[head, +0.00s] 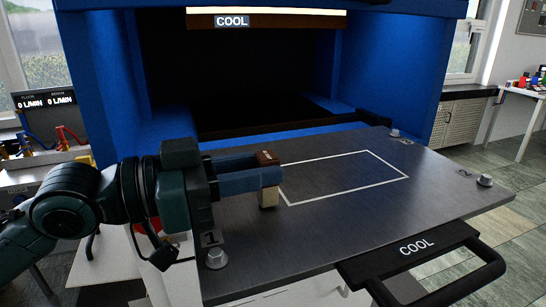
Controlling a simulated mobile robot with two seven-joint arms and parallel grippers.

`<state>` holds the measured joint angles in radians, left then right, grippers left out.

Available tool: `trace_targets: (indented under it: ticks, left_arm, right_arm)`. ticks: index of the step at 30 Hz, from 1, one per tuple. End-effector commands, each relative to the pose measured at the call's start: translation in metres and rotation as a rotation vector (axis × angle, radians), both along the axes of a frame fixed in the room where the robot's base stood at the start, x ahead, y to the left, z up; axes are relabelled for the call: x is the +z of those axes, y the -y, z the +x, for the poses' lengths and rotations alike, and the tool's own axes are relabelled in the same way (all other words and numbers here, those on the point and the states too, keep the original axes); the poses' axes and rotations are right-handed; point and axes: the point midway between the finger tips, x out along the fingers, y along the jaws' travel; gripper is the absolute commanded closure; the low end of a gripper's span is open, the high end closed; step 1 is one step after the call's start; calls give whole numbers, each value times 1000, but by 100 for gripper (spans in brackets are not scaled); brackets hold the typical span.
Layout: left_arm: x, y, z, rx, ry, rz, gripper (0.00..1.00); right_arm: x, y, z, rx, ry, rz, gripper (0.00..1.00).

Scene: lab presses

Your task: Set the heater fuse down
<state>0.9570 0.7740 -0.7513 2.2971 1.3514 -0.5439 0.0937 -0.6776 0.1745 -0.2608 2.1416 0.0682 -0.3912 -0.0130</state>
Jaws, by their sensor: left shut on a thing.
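My left gripper (268,176) reaches in from the left over the near left part of a grey metal plate (370,222). Its blue fingers are shut on a small upright piece, which I take to be the heater fuse (268,197). A brown top shows above the fingers and a beige lower end below them; the middle is hidden by the fingers. The piece is just left of a white outlined rectangle on the plate. I cannot tell whether its lower end touches the plate. My right gripper is not in view.
The plate sticks out of a blue press (390,70) with a dark opening. Bolts (216,258) stand at its corners. A black handle (470,262) marked COOL is at the front. The outlined rectangle and plate around it are clear. A flow display (45,101) stands at left.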

Motion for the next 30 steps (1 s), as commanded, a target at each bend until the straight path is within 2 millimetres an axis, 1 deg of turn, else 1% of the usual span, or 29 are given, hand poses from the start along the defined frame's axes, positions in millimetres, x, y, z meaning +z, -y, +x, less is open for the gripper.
trace_targets:
  ticks: [1, 3, 6, 18, 19, 26, 27, 30]
  left_arm:
    - [3, 9, 2, -5, -1, -4, 98]
    - [3, 18, 5, -4, -1, -3, 98]
    - [2, 25, 8, -2, -1, 0, 98]
    - [-5, 23, 8, 0, 0, 0, 98]
    - [-5, 23, 8, 0, 0, 0, 74]
    - [-4, 23, 8, 0, 0, 0, 55]
    - [-4, 23, 8, 0, 0, 0, 53]
    - [-4, 23, 8, 0, 0, 0, 53]
  right_arm:
    - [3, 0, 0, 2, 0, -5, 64]
    - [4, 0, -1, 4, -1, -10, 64]
    - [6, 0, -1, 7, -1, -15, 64]
    - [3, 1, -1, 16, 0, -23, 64]
    - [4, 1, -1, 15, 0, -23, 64]
    - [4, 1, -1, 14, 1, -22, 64]
    - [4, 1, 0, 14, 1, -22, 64]
    - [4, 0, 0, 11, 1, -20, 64]
